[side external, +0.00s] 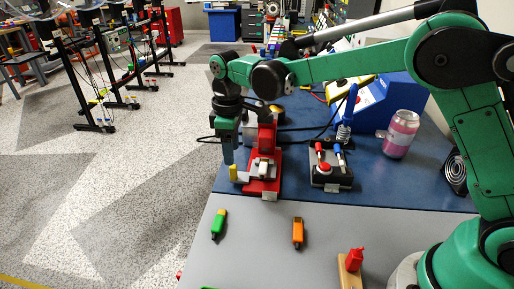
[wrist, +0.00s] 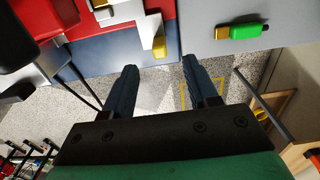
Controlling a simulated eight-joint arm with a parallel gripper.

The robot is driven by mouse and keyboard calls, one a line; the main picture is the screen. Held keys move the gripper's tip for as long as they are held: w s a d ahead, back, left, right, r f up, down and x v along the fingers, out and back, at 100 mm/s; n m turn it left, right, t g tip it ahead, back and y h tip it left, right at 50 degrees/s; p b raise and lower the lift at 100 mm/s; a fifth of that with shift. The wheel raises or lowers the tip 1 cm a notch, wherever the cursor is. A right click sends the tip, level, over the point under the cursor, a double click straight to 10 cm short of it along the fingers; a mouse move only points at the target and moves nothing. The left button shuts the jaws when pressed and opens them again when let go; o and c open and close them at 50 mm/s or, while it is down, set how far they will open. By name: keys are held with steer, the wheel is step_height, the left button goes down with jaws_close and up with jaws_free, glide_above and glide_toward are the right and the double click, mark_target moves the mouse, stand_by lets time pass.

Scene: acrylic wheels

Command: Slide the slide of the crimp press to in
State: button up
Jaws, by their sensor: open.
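The crimp press (side external: 265,178) is red and stands on the blue mat near its left front edge. Its pale slide (side external: 243,178) sticks out to the left and ends in a yellow handle (side external: 234,172). In the wrist view the handle (wrist: 158,46) shows on the end of the white slide (wrist: 150,24), beside the red press body (wrist: 95,20). My gripper (side external: 228,160) points down, just above the handle. In the wrist view my gripper (wrist: 158,66) is open and empty, with the handle lined up between its fingers, just beyond the tips. Contact cannot be told.
A black box with a red button (side external: 326,172) stands right of the press. A pink can (side external: 401,134) and a blue machine (side external: 380,100) stand farther right. A green marker (side external: 219,224) and an orange marker (side external: 298,232) lie on the grey front surface. The floor left of the table is open.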

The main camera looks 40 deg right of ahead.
mark_target(233, 168)
steer(key=n, duration=1.7)
steer(key=shift+n, duration=0.3)
steer(key=shift+f, duration=2.85)
jaws_close()
